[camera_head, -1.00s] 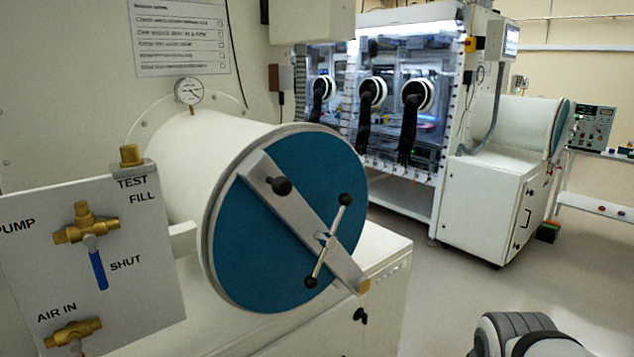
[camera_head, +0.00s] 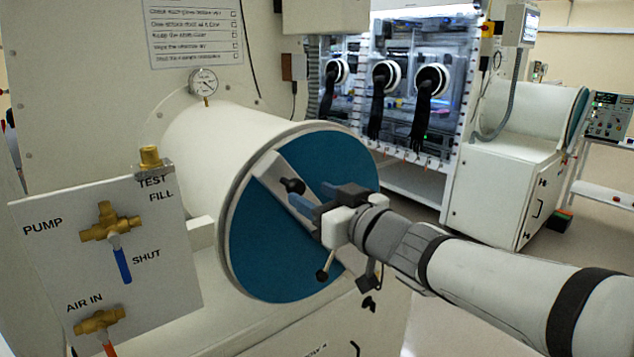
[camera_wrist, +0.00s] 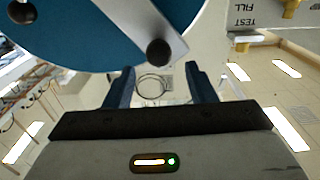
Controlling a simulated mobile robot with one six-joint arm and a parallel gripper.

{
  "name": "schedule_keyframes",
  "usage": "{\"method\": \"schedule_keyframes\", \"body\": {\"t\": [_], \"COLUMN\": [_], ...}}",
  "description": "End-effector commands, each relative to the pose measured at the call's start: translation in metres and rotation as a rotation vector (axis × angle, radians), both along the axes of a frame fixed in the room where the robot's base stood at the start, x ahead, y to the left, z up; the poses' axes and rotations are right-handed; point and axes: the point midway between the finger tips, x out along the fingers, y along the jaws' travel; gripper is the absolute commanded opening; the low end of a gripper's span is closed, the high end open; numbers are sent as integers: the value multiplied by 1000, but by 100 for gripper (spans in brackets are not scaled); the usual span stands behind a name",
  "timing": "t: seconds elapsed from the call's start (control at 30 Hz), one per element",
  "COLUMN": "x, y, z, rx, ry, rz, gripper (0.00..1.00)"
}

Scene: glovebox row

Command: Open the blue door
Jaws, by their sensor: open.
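The round blue door (camera_head: 265,245) closes the end of a white cylinder (camera_head: 215,150). No gap shows at its rim. A grey bar (camera_head: 270,172) crosses its face diagonally, with a black knob (camera_head: 292,186) near the upper left end. My gripper (camera_head: 311,196) is in front of the door, open, its blue fingers close to the knob. In the wrist view the knob (camera_wrist: 158,52) lies just beyond and between the open fingertips (camera_wrist: 158,76), not gripped.
A valve panel (camera_head: 165,280) with brass valves and a blue lever (camera_head: 123,266) stands left of the door. A pressure gauge (camera_head: 203,82) sits above the cylinder. A glovebox (camera_head: 420,80) stands behind. Floor is open to the right.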

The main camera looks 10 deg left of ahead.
Motion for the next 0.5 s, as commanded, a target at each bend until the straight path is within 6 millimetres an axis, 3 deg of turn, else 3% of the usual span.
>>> {"method": "schedule_keyframes", "body": {"t": [0.23,0.5], "x": [26,42], "y": [31,48], "z": [-1,-1], "rx": [-2,-2], "ry": [4,2], "rz": [-1,-4], "gripper": [50,50]}}
